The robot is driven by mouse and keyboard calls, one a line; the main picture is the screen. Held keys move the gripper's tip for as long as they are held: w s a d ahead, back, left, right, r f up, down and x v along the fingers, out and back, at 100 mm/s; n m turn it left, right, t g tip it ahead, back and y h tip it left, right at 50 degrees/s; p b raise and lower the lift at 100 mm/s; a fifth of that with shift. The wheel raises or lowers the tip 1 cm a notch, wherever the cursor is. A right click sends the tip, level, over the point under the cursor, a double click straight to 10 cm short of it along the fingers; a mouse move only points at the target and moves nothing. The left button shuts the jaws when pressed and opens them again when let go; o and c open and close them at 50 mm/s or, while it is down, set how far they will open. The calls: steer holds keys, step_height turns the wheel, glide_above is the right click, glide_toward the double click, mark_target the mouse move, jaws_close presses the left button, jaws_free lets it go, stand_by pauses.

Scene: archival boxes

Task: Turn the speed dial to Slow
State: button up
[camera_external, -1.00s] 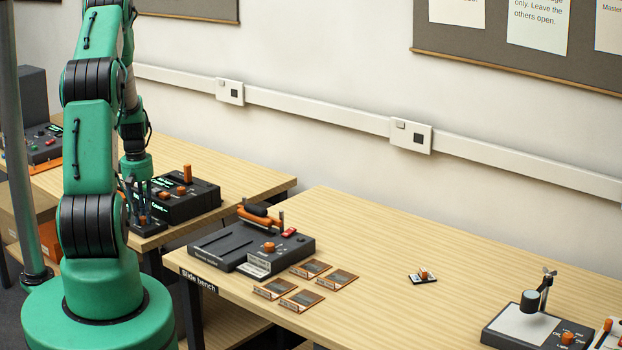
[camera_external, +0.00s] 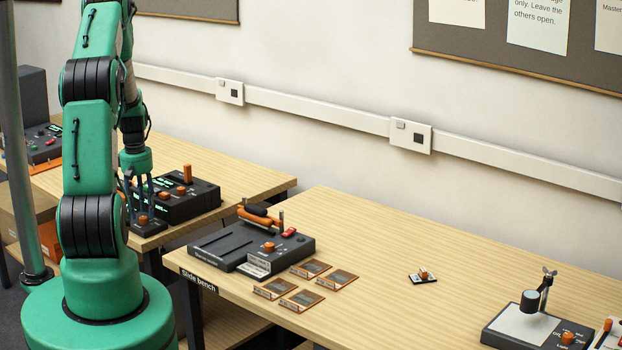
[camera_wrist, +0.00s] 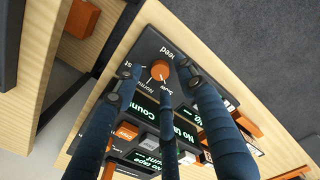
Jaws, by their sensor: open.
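The speed dial is an orange knob (camera_wrist: 160,70) on a small dark panel (camera_wrist: 152,42) marked "Speed" in upside-down lettering. Labels stand around the knob; one reads "Normal", the others are partly covered by my fingers. A pale pointer mark shows on the knob's side towards these labels, but I cannot tell exactly which one it points to. In the external view the knob (camera_external: 143,219) sits at the front edge of the left bench. My gripper (camera_external: 141,205) points down over it. In the wrist view my gripper (camera_wrist: 163,75) is open, its dark blue fingers spread around the knob; contact is unclear.
A dark tape unit (camera_external: 190,203) with green displays and orange controls stands right behind the dial panel. On the nearer bench are a slide sorter (camera_external: 222,247), several framed slides (camera_external: 302,300) and a small switch (camera_external: 423,276). A lamp stand (camera_external: 515,325) is at far right.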

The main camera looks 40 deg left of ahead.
mark_target(144, 218)
step_height(144, 218, up, 10)
stand_by(0.5)
steer(key=shift+s+f, duration=0.1)
stand_by(0.4)
steer(key=w+d+r+m+t+y, duration=0.15)
steer(key=d+r+m, duration=0.65)
steer(key=d+r, duration=2)
steer(key=s+d+r+m+t, duration=0.2)
steer(key=s+d+m, duration=0.2)
steer(key=s+d, duration=0.6)
steer(key=s+d+r+m+t+h, duration=0.1)
steer(key=s+d+m, duration=0.3)
steer(key=s+d, duration=0.6)
steer(key=d+r+t, duration=0.1)
steer(key=d, duration=0.3)
steer(key=shift+s+d+r, duration=0.15)
steer(key=shift+s+r, duration=0.05)
steer(key=shift+r, duration=0.15)
